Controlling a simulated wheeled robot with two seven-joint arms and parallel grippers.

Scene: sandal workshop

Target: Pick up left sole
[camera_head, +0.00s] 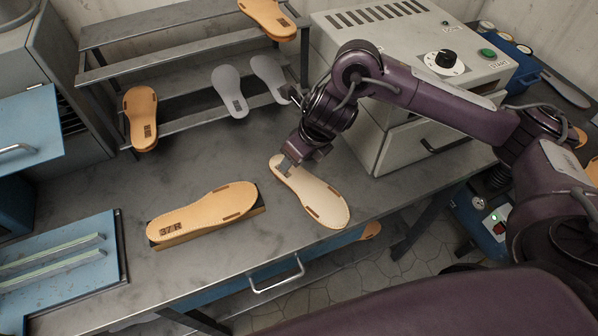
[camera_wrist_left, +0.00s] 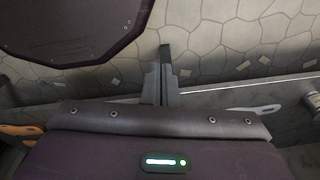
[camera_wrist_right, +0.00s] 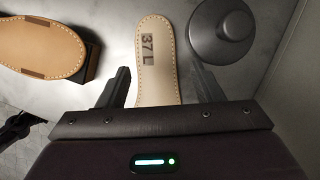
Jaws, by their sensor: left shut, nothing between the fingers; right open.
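The left sole (camera_head: 318,196), pale tan with stitching along its edge, lies on the grey bench top right of the middle. In the right wrist view the sole (camera_wrist_right: 156,65) shows the mark 37 L. My right gripper (camera_head: 289,164) is at its far end, pointing down. In the right wrist view the gripper's fingers (camera_wrist_right: 165,84) are open, one on each side of the sole, with gaps. My left gripper shows only in the left wrist view (camera_wrist_left: 165,62), shut and empty above the floor beside the bench.
An orange sole marked 37 R (camera_head: 205,208) lies on a dark block left of the left sole. A rack (camera_head: 180,75) with orange and grey soles stands behind. A white machine (camera_head: 410,60) stands right. A round grey knobbed thing (camera_wrist_right: 222,32) is near my right finger.

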